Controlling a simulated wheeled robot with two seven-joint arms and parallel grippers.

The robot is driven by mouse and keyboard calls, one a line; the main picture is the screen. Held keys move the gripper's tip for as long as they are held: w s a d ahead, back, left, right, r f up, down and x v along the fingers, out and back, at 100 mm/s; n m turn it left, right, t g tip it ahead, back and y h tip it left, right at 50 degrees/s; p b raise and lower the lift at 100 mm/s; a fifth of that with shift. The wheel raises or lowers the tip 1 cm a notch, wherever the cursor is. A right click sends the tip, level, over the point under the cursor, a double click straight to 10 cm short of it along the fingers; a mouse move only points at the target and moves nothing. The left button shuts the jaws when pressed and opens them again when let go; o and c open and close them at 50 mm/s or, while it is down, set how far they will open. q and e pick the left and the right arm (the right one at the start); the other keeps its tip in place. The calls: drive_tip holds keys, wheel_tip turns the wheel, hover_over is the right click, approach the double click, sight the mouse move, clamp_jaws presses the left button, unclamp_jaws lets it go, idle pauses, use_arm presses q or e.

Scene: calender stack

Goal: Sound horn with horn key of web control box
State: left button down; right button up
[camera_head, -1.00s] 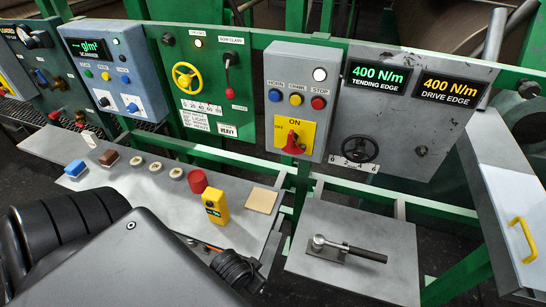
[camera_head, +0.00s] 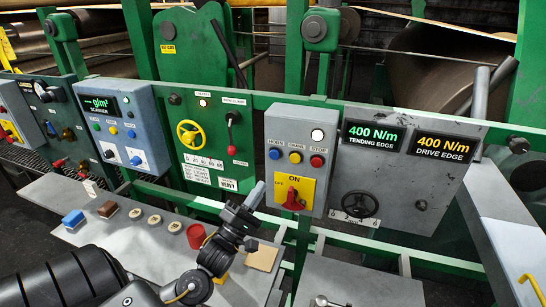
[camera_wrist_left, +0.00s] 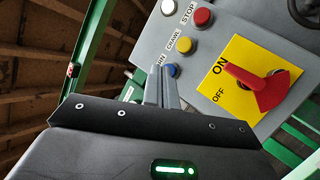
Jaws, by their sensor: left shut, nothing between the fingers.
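The web control box (camera_head: 285,118) is a grey-blue box on the green frame, labelled HORN, CRAWL and STOP. Its blue horn key (camera_head: 274,153) is at the left of the key row, beside a yellow key and a red key. My left gripper (camera_head: 257,190) is shut and empty, below and left of the horn key, with its tips pointing up. In the left wrist view, the closed fingers (camera_wrist_left: 160,87) are close to the blue horn key (camera_wrist_left: 170,70). The HORN label is partly hidden there. Whether they touch the key cannot be told. My right gripper is not in view.
A red switch (camera_head: 293,200) on a yellow ON/OFF plate sits below the keys. A handwheel (camera_head: 360,205) and tension displays (camera_head: 370,134) are to the right. A grey shelf (camera_head: 130,245) with blocks, several round pieces and a red cylinder (camera_head: 196,236) lies below left.

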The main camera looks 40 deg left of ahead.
sight(275, 154)
use_arm(q)
drive_tip(key=r, duration=0.1)
drive_tip(key=s+r+t+h, duration=0.1)
drive_tip(key=shift+a+r+n+t, duration=0.1)
drive_tip(key=shift+r+n+t, duration=0.2)
drive_tip(key=shift+r, duration=0.05)
drive_tip(key=shift+w, duration=0.1)
drive_tip(key=w+a+b, duration=0.2)
drive_tip(key=w+a, duration=0.1)
drive_tip(key=w, duration=0.5)
drive_tip(key=shift+w+b, duration=0.25)
drive_tip(key=shift+b, duration=0.1)
idle(1.9)
drive_tip(key=shift+w+a, duration=0.1)
drive_tip(key=shift+w, duration=0.15)
